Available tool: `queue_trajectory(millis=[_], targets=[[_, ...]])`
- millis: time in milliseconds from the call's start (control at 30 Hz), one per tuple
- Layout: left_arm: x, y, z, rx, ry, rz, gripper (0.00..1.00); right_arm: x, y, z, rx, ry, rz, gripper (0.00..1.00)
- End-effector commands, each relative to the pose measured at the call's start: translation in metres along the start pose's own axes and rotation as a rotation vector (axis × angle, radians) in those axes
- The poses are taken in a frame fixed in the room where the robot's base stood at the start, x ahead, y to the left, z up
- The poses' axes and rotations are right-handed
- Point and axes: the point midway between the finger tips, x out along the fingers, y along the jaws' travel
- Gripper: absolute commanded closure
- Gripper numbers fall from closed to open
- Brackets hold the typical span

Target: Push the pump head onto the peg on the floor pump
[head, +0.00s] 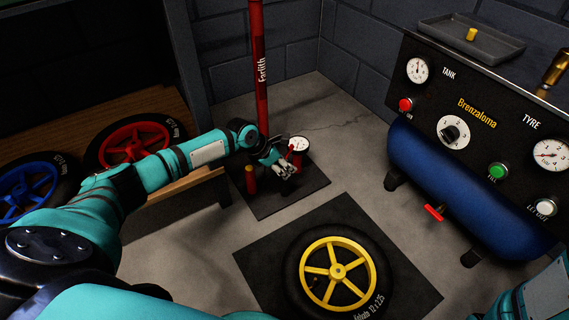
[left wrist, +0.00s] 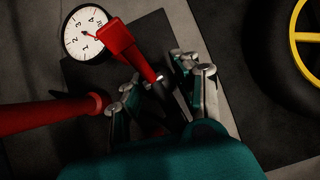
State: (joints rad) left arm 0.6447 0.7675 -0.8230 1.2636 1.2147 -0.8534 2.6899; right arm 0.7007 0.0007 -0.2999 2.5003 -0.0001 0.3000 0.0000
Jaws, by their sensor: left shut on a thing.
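The red floor pump (head: 261,60) stands upright on a dark mat, with a white round gauge (head: 299,143) beside it. A short red post with a yellow top (head: 250,178) stands at its left. My left gripper (head: 284,170) is low over the mat, just below the gauge. In the left wrist view its fingers (left wrist: 160,92) are closed around the lower end of a red piece (left wrist: 135,55), apparently the pump head. The fingers and shadow hide its tip. I cannot tell whether it touches a peg. My right gripper is out of view.
A yellow-rimmed wheel (head: 338,270) lies on a second dark mat in front. A compressor with a blue tank (head: 440,180) stands at the right. A wooden bench (head: 188,180) with a red wheel (head: 132,143) and a blue wheel (head: 25,185) is at the left.

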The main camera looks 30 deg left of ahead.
Motion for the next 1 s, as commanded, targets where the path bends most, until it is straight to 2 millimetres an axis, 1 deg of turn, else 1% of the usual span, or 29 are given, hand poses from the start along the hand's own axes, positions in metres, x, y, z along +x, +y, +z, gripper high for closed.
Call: queue_trajectory(millis=[867,900,1000], targets=[[0.015,0.0,-0.009,0.0,-0.001,0.001,1.0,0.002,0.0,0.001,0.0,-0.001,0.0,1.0],[0.015,0.0,-0.009,0.0,-0.001,0.001,0.68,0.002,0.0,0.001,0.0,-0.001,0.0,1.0],[0.015,0.0,-0.009,0.0,-0.001,0.001,0.54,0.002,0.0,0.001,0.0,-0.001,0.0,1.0]])
